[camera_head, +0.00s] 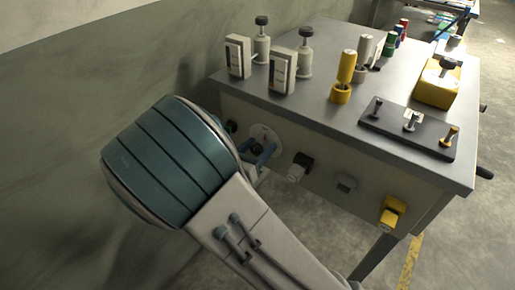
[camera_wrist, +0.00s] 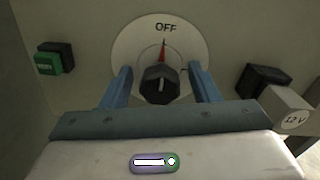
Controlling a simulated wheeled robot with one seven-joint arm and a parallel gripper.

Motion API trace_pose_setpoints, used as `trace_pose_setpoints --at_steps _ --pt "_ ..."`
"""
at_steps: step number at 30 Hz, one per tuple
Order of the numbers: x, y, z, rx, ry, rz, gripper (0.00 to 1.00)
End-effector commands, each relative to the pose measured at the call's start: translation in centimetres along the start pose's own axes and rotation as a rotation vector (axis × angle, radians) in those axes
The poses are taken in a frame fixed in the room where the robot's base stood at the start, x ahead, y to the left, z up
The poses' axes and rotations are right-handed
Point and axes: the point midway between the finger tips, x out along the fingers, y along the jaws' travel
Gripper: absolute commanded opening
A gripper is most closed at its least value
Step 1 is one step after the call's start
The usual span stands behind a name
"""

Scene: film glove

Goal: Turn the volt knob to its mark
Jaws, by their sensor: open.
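The knob (camera_wrist: 159,86) is black with a red pointer, on a round white dial plate (camera_wrist: 135,42) marked OFF at its top. The pointer points up toward OFF. In the wrist view my gripper (camera_wrist: 159,78) is open, with one blue finger on each side of the knob and a gap on both sides. The head view shows my gripper (camera_head: 262,158) at the bench's front panel, in front of the dial plate (camera_head: 266,134); the knob is mostly hidden there. No volt label on the knob is readable.
A green button (camera_wrist: 47,63) sits left of the dial. A black-and-white block marked 12 V (camera_wrist: 288,112) juts out at right. Several switches and levers stand on the bench top (camera_head: 310,103).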

Motion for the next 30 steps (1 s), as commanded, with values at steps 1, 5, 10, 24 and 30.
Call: trace_pose_setpoints --at_steps 1,5,10,24,30 --pt "-0.01 0.00 0.01 0.000 0.000 0.000 0.55" --pt "-0.03 0.01 0.00 0.000 0.000 0.000 0.28" --pt "-0.04 0.01 0.00 0.001 0.000 0.000 0.11" --pt "-0.03 0.03 -0.07 0.155 0.002 0.000 0.11" --pt "-0.02 0.07 -0.16 0.328 0.002 0.000 0.11"
